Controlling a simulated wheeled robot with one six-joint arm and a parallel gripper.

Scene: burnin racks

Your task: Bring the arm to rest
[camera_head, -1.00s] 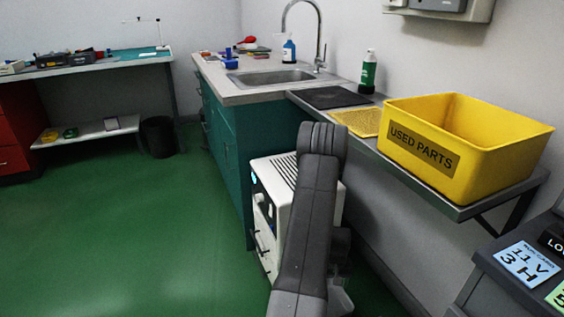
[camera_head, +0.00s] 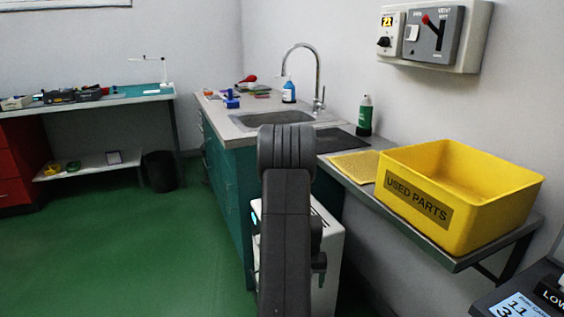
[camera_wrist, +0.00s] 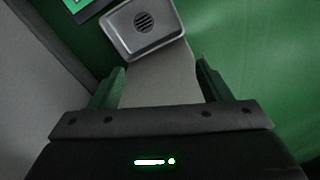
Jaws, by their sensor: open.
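My arm (camera_head: 286,220) rises in the middle of the head view, in front of the teal sink cabinet and a white unit. Its gripper is out of sight there. In the wrist view my gripper (camera_wrist: 160,67) has its two fingers spread apart, with nothing held between them. Beyond the fingers are a pale grey surface and a grey box-like part with a round vent, over green floor. I cannot tell whether these are parts of me.
A yellow USED PARTS bin (camera_head: 460,197) stands on the right shelf, near a green bottle (camera_head: 365,116). The sink counter (camera_head: 240,132) is behind my arm. A control box (camera_head: 433,36) hangs on the wall. A black waste bin (camera_head: 160,171) stands back left. Green floor at left is clear.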

